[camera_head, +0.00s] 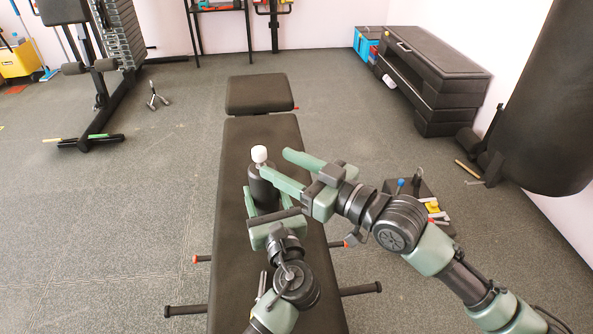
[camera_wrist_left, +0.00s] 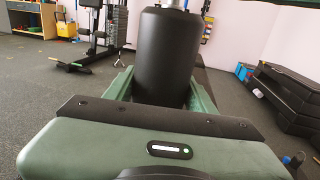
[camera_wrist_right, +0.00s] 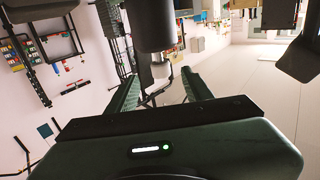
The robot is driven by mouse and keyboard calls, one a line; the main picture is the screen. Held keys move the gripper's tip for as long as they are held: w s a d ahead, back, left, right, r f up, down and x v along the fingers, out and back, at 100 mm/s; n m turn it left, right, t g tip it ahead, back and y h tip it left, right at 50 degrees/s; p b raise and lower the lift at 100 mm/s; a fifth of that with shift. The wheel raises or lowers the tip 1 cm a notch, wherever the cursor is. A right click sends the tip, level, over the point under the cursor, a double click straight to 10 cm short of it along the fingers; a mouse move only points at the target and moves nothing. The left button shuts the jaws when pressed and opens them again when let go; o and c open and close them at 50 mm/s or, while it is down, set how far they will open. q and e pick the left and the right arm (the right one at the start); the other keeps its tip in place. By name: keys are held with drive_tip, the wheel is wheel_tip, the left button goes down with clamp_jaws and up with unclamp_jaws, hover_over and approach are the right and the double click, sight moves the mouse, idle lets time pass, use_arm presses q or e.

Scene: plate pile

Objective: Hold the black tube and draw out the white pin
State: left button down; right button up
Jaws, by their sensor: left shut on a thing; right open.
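The black tube (camera_head: 262,190) stands upright above the padded bench, with the round white knob of the white pin (camera_head: 259,154) at its top. My left gripper (camera_head: 263,200) is shut around the tube's lower part; the left wrist view shows the tube (camera_wrist_left: 167,58) between both green fingers. My right gripper (camera_head: 275,163) is open and empty, its fingers reaching in from the right near the knob. In the right wrist view the scene looks inverted, and the knob (camera_wrist_right: 161,70) appears between the open fingers, below the tube (camera_wrist_right: 152,24). Whether a finger touches it, I cannot tell.
The black bench (camera_head: 262,100) runs lengthwise beneath the arms. Several small items lie at the right around a dark case (camera_head: 400,188). A black storage bench (camera_head: 435,70) and a hanging black bag (camera_head: 545,90) stand farther right.

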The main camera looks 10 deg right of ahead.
sight(265, 156)
drive_tip(key=shift+x, duration=3.2)
drive_tip(key=shift+s, duration=0.1)
clamp_jaws()
